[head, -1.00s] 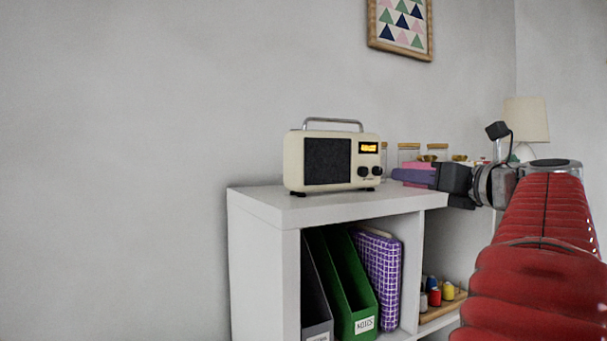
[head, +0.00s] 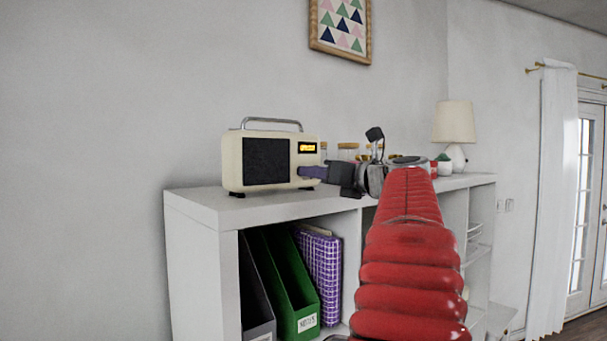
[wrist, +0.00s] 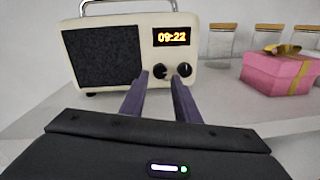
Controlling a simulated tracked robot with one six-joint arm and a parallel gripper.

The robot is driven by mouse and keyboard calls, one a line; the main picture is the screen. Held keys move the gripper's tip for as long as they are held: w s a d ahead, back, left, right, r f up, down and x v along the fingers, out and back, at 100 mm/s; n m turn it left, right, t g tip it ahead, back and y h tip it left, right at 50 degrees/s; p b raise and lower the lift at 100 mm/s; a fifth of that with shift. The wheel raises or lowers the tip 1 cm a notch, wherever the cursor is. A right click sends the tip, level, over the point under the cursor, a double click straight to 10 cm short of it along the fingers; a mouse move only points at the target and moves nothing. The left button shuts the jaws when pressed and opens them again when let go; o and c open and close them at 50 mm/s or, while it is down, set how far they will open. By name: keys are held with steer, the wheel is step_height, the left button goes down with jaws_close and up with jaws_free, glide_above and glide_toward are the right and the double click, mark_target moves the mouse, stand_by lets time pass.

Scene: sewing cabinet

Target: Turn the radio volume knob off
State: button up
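The cream radio (head: 231,163) stands on top of the white cabinet (head: 200,198), with a dark speaker grille and a lit orange display. In the wrist view the radio (wrist: 105,17) shows its display reading 09:22 and two dark knobs below it, a left knob (wrist: 159,70) and a right knob (wrist: 184,70). Which one is the volume knob I cannot tell. My gripper (wrist: 160,77) has two purple fingers, apart and empty, with their tips just in front of the knobs. In the head view my gripper (head: 303,172) hides the knobs. Contact cannot be told.
A pink gift box (wrist: 280,72) and several glass jars (wrist: 222,42) stand right of the radio. A lamp (head: 454,124) is further right. Green (head: 290,285) and grey files and a purple checked binder (head: 319,265) sit in the shelf below.

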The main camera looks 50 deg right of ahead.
steer(key=shift+x, duration=1.55)
steer(key=shift+c, duration=0.6)
jaws_close()
